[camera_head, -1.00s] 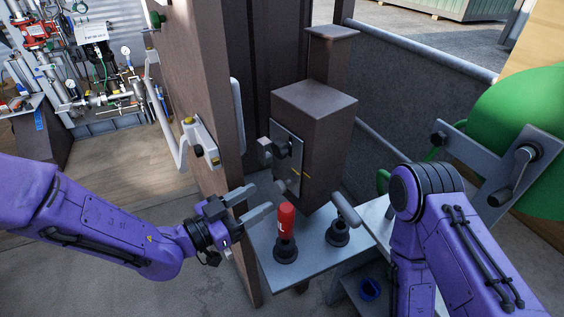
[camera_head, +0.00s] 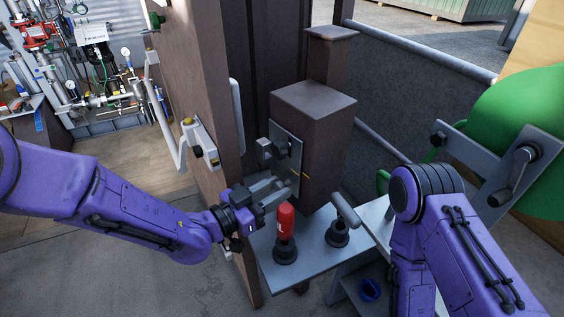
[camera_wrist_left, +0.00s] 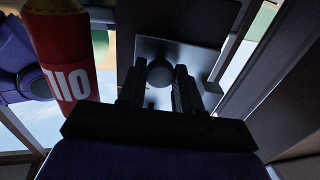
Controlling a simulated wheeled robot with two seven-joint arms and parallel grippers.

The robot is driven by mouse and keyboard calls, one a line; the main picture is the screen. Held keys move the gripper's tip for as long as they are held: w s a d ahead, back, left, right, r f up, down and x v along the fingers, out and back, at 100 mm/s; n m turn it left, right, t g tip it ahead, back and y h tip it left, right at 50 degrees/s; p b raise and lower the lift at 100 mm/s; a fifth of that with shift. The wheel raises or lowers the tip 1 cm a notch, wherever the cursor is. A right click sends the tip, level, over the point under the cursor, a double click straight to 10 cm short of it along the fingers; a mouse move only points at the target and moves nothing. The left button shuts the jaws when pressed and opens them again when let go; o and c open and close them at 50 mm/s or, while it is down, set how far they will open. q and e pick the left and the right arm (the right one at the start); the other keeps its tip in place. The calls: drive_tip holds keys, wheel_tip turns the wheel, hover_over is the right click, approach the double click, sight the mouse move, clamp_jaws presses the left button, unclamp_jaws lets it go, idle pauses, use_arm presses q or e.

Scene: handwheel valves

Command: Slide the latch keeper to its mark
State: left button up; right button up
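A brown post (camera_head: 325,125) carries a grey metal latch plate (camera_head: 283,133) with a dark latch piece (camera_head: 293,147) on it. A short yellow mark (camera_head: 306,175) shows near the plate's lower right. My left gripper (camera_head: 284,184) is at the plate's lower part, above the red cylinder. In the left wrist view, the left fingers (camera_wrist_left: 160,88) stand apart with a dark round knob (camera_wrist_left: 160,72) between their tips. I cannot tell whether they touch it. Which piece is the keeper is not clear, as the gripper covers the lower plate. My right gripper is out of view.
A red cylinder with white lettering (camera_head: 285,220) stands on a dark base on the grey shelf (camera_head: 305,262), close below the left gripper. A grey-handled black fitting (camera_head: 338,234) stands beside it. The brown door (camera_head: 195,80) with its handle is close on the left.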

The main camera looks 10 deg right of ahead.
use_arm(q)
drive_tip(key=shift+r+p, duration=0.35)
drive_tip(key=shift+r, duration=0.1)
idle(0.4)
drive_tip(key=o, duration=0.9)
drive_tip(key=shift+c, duration=0.2)
drive_tip(key=shift+a, duration=0.1)
drive_tip(key=v, duration=0.7)
